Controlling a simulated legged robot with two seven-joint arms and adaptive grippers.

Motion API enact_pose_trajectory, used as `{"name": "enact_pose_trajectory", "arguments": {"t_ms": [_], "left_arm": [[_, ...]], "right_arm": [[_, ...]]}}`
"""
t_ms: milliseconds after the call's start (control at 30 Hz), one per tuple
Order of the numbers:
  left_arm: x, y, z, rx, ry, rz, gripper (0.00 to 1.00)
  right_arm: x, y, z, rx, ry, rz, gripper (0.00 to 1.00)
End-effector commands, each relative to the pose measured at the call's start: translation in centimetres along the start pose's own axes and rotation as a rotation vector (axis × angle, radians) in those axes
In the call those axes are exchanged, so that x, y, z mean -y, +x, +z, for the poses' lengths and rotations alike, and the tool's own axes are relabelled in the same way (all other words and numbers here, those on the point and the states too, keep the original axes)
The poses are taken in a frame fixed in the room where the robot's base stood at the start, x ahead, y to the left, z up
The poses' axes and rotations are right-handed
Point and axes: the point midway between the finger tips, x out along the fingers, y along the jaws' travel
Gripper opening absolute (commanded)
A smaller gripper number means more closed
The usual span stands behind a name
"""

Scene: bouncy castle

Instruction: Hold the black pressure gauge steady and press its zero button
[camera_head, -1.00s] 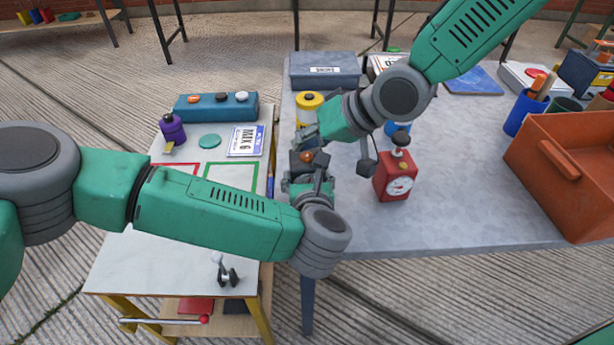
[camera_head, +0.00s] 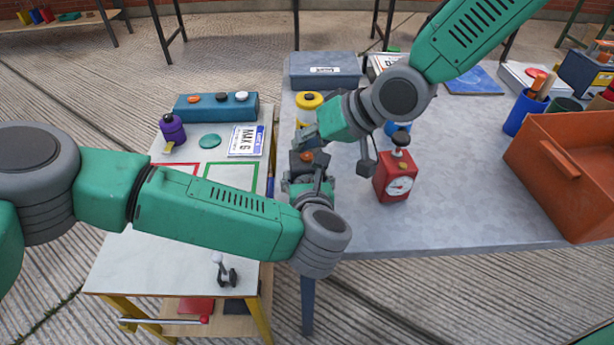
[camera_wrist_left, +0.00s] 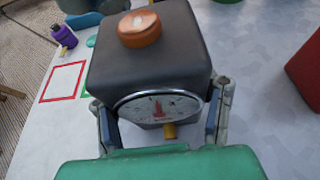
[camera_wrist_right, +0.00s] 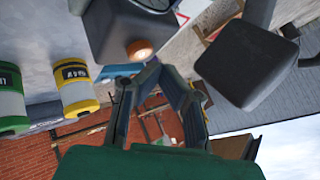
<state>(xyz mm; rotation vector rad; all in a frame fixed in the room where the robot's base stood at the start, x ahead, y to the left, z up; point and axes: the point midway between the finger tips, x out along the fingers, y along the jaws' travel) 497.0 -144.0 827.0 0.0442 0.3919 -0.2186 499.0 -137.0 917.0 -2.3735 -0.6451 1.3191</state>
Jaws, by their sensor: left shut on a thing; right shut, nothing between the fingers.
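The black pressure gauge (camera_head: 309,161) is a dark box with a round white dial and an orange zero button (camera_wrist_left: 139,28) on top. In the left wrist view the gauge (camera_wrist_left: 150,60) sits between the fingers of my left gripper (camera_wrist_left: 165,125), which is shut on its sides. My right gripper (camera_wrist_right: 155,75) is shut and empty. In the right wrist view its fingertips are close to the orange button (camera_wrist_right: 140,50); I cannot tell whether they touch it. In the head view my right gripper (camera_head: 312,140) is just behind the gauge and partly hidden.
A yellow canister (camera_head: 309,101) is behind the grippers. An orange crate (camera_head: 575,150) is at the far right. The white side table (camera_head: 160,255) lies left, with a purple weight (camera_head: 172,130).

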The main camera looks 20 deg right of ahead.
Motion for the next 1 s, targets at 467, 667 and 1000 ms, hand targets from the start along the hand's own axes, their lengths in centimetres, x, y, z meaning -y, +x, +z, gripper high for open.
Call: {"name": "enact_pose_trajectory", "arguments": {"t_ms": [467, 667, 1000], "left_arm": [[-0.01, -0.01, -0.13, -0.003, 0.001, 0.0, 0.11], [-0.01, -0.01, -0.13, -0.003, 0.001, 0.0, 0.11], [-0.02, -0.01, -0.14, -0.003, 0.001, 0.0, 0.11]], "right_arm": [[-0.15, 0.28, 0.28, 0.001, 0.001, 0.0, 0.0], [-0.28, 0.56, 0.51, 0.0, 0.0, 0.0, 0.0], [-0.32, 0.6, 0.54, 0.0, 0.0, 0.0, 0.0]]}}
